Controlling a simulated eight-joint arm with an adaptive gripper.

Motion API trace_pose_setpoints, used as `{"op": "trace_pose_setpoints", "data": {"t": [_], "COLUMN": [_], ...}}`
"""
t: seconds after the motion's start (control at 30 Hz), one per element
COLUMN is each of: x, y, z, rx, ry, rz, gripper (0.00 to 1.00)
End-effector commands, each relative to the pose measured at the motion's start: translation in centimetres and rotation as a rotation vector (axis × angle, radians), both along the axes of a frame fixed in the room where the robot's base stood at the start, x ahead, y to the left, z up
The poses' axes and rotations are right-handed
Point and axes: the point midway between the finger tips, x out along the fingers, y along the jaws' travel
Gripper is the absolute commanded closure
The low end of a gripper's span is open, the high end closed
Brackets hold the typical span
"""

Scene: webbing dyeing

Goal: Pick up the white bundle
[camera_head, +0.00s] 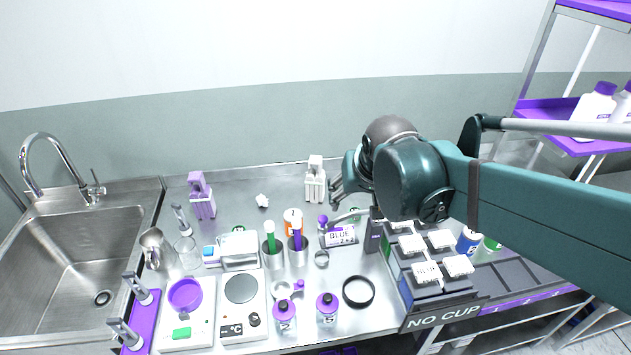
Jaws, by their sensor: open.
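The white bundle (315,184) stands upright near the back of the steel counter, right of the middle. It looks like folded webbing with a narrower top. My gripper (337,203) is just to its right and a little nearer the front, with its fingers pointing left. The gripper is open, with nothing visible between its fingers. The bundle appears apart from the fingers, but the exact gap is hard to tell. My arm comes in from the right and hides part of the counter behind it.
A purple bundle (201,197) stands further left. An orange-labelled container (293,222), cups with purple and green sticks, and a BLUE-labelled block (341,236) stand in front. A sink (60,262) is at the left.

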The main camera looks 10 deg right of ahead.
Motion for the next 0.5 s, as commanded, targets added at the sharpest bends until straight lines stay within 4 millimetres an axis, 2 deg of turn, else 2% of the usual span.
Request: {"op": "trace_pose_setpoints", "data": {"t": [0.1,0.5], "x": [2.0,8.4], "y": [0.3,1.2], "z": [0.6,0.8], "rx": [0.002,0.008], "ry": [0.01,0.042], "rz": [-0.012,-0.056], "gripper": [0.43,0.43]}}
